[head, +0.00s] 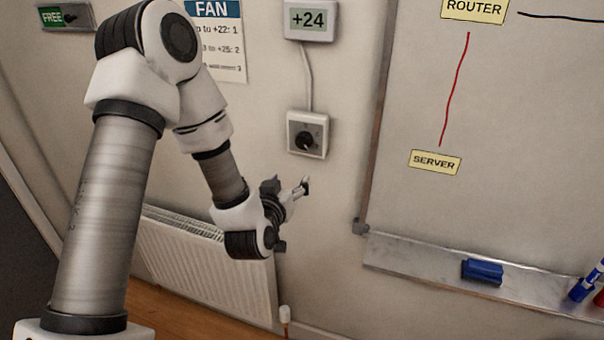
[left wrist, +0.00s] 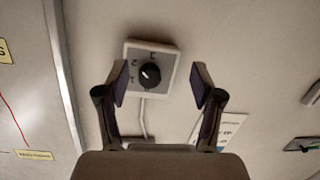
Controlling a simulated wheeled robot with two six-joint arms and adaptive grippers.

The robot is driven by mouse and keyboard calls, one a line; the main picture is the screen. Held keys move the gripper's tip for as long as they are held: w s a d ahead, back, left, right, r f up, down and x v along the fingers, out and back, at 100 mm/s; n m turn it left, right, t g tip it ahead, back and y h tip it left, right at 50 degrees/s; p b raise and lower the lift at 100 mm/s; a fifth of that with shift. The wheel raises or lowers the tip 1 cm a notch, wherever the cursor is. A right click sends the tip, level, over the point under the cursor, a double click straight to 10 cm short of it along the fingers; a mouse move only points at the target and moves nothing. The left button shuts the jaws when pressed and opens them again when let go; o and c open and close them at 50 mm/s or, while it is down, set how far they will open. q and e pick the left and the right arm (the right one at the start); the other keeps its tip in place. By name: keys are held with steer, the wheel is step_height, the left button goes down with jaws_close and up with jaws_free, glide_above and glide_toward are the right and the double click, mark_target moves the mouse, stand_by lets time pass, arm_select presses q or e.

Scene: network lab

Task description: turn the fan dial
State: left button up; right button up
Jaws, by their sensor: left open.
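The fan dial (head: 305,141) is a black round knob on a square white wall plate (head: 320,124), below a display reading +24 (head: 308,19). In the left wrist view, the dial (left wrist: 150,75) has a white pointer mark, with digits around it on the plate. My left gripper (head: 291,187) is below the dial in the head view, apart from it. In the left wrist view, its two fingers (left wrist: 160,84) are spread, with the dial framed between them and nothing held. My right gripper is in neither view.
A FAN notice (head: 222,50), partly hidden by my left arm, hangs left of the display. A white radiator (head: 215,268) is low on the wall. At right is a whiteboard (head: 530,150) with a tray (head: 420,262) holding a blue eraser (head: 483,271) and markers (head: 587,282).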

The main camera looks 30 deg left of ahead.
arm_select(q)
steer(key=t+b, duration=0.2)
steer(key=b, duration=0.1)
glide_toward(303, 145)
steer(key=w, duration=0.2)
steer(key=p+x, duration=0.1)
steer(key=x, duration=0.1)
steer(key=p+x, duration=0.1)
steer(key=x, duration=0.1)
steer(key=p+x, duration=0.1)
steer(key=x, duration=0.1)
steer(key=shift+w+a+r, duration=0.1)
steer(key=shift+a+r, duration=0.05)
steer(key=shift+a, duration=0.15)
steer(key=shift+w+a, duration=0.1)
steer(key=shift+w, duration=0.35)
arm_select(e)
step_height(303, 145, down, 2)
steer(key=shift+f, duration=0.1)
arm_select(q)
steer(key=shift+c, duration=0.4)
